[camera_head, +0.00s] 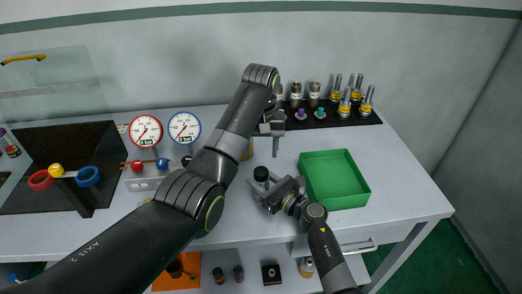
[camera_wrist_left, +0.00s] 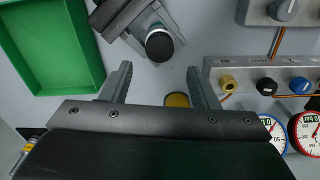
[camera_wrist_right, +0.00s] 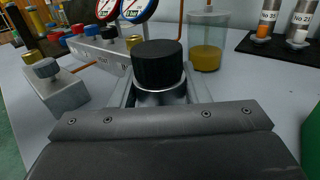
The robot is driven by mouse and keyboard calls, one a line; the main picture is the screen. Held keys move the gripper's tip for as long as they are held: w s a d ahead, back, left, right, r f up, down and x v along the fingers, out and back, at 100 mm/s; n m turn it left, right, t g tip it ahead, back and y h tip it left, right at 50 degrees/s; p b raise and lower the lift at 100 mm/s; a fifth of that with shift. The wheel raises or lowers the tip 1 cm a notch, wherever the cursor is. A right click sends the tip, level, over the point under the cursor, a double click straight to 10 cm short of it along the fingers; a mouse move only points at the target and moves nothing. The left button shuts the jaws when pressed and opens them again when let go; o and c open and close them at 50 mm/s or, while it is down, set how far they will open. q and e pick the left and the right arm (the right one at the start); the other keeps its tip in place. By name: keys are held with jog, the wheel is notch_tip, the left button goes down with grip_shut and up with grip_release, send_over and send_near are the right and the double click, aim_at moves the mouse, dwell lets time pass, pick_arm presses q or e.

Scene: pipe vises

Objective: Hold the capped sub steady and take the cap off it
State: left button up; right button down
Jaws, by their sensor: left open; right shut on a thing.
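The capped sub has a black ribbed cap (camera_wrist_right: 157,62) on top of a silver body (camera_wrist_right: 160,98). It is upright in the right wrist view; I cannot tell whether its base touches the bench. My right gripper (camera_head: 264,187) is shut on the silver body, below the cap. The cap also shows in the head view (camera_head: 261,174) and in the left wrist view (camera_wrist_left: 159,45). My left gripper (camera_wrist_left: 158,78) is open and empty, with the cap just beyond its fingertips in its own view.
A green tray (camera_head: 356,203) stands right of the sub. Two gauges (camera_head: 146,131) and a valve panel (camera_head: 146,183) are at the left. A dark rack (camera_head: 320,122) with bottles and metal fittings is at the back. A clear cup (camera_wrist_right: 208,38) holds yellow liquid.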

aim_at(261, 171)
pick_arm(q)
jog(key=m, duration=1.2)
jog(key=shift+f, duration=4)
jog(key=shift+c, duration=0.4)
